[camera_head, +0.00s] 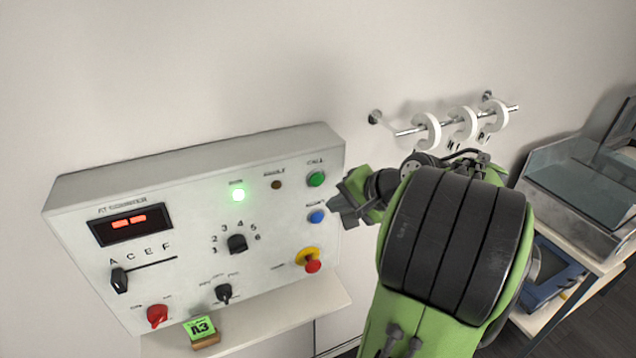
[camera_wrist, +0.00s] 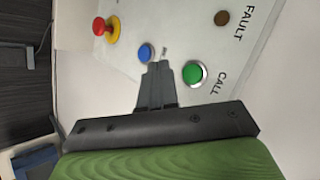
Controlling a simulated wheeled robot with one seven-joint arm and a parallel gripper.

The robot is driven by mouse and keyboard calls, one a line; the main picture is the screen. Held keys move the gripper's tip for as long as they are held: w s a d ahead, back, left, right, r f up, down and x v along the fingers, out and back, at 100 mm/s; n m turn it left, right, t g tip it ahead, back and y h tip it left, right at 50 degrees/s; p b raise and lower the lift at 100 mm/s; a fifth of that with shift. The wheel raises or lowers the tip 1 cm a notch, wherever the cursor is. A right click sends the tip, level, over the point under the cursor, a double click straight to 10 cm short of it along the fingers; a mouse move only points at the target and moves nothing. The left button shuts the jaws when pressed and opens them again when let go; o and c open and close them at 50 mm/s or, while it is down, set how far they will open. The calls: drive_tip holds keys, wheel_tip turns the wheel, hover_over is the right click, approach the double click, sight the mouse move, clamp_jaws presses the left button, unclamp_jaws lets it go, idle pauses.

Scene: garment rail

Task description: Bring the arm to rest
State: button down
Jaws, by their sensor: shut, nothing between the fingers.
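My green and black arm reaches up from the lower right in the head view. My gripper (camera_head: 338,207) is in front of the right edge of a white control panel (camera_head: 190,165), by the blue button (camera_head: 317,217) and below the green CALL button (camera_head: 316,179). In the wrist view my gripper (camera_wrist: 159,68) is shut and empty, its tips between the blue button (camera_wrist: 146,53) and the green button (camera_wrist: 194,73). I cannot tell whether the tips touch the panel.
The panel has a lit green lamp (camera_head: 238,195), a red display (camera_head: 128,223), knobs and a red stop button (camera_head: 313,267). A small A3 block (camera_head: 203,331) is on the shelf below. A wall rail (camera_head: 408,131) holds white rings. A glass-sided case (camera_head: 580,190) stands at right.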

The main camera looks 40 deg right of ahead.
idle(0.5)
drive_tip(key=s+a+f+n+g+b, duration=0.2)
drive_tip(key=a+n, duration=0.3)
drive_tip(key=a, duration=0.5)
drive_tip(key=s+a+f+n+g+b, duration=0.1)
drive_tip(key=s+a+f+n+b, duration=0.3)
drive_tip(key=a, duration=0.6)
drive_tip(key=s+a+f+n+g+h+p, duration=0.1)
drive_tip(key=s+a+n, duration=0.2)
drive_tip(key=s+n, duration=0.2)
drive_tip(key=s, duration=0.2)
drive_tip(key=shift+s, duration=0.35)
drive_tip(key=shift+d, duration=0.1)
idle(4.3)
